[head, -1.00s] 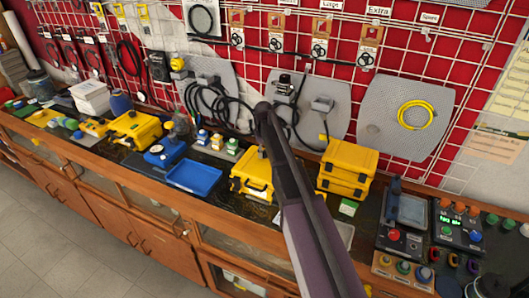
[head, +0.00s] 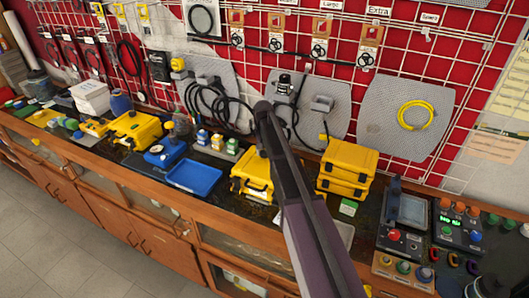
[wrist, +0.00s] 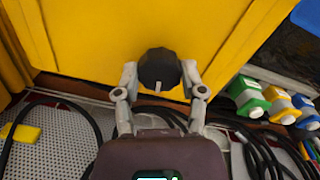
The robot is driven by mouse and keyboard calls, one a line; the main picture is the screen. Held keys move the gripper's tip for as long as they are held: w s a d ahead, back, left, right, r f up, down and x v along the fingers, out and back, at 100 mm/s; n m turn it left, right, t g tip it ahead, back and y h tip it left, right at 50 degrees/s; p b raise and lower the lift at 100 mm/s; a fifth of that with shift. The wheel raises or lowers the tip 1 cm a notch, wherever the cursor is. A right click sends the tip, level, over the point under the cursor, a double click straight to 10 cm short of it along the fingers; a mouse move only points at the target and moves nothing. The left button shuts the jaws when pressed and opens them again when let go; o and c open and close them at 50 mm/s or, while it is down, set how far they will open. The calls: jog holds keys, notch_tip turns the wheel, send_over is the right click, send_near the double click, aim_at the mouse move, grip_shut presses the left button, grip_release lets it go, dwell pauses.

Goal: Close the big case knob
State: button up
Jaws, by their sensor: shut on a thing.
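The big yellow case (head: 249,182) stands on the bench in the middle of the head view, partly behind my arm. It fills the upper part of the wrist view (wrist: 85,40). Its dark round knob (wrist: 159,66) has a short white mark on its lower edge, pointing down in the wrist view. My gripper (wrist: 160,78) is shut on the knob, with one finger on each side of it. In the head view my forearm hides most of my gripper, and I cannot make out the grip there.
Small green, yellow and blue bottles (wrist: 281,105) stand right of the knob in the wrist view. Black cables (wrist: 60,101) lie below. In the head view a blue tray (head: 194,177) is left of the case and stacked yellow cases (head: 346,168) are right.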

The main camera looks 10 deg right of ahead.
jog(key=shift+m, duration=1.1)
jog(key=o, duration=1.2)
jog(key=shift+c, duration=0.2)
jog(key=shift+n, duration=0.4)
